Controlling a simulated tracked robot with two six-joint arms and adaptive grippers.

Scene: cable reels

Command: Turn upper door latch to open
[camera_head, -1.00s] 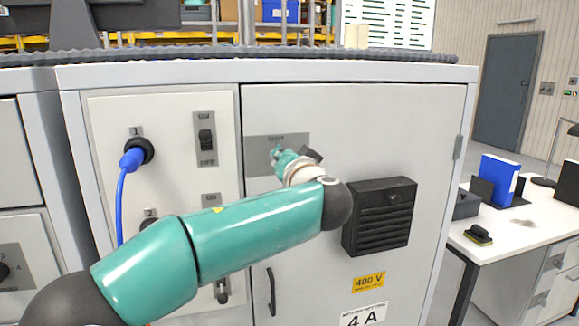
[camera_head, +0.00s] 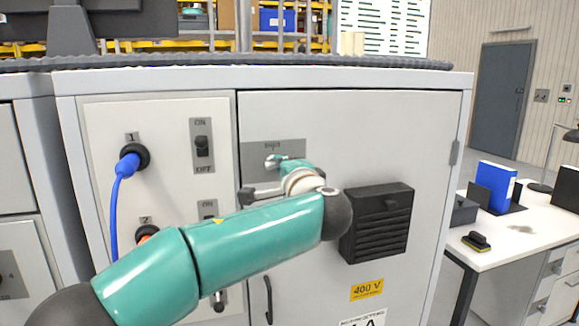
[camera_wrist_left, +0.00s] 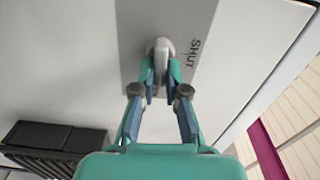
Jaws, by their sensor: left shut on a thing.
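The upper door latch is a small grey knob (camera_wrist_left: 160,50) on a darker grey plate (camera_head: 290,150) near the door's upper left corner. The plate carries the word SHUT beside the knob in the left wrist view. My left gripper (camera_wrist_left: 161,72) has its fingertips closed around the knob. In the head view the same gripper (camera_head: 275,162) is small and partly hidden by its own wrist. The cabinet door (camera_head: 340,125) lies flush in its frame. My right gripper is in neither view.
A dark door handle (camera_head: 268,298) sits lower down. Left of the door, a blue cable (camera_head: 118,205) hangs from a socket. A white desk (camera_head: 520,240) stands at the right.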

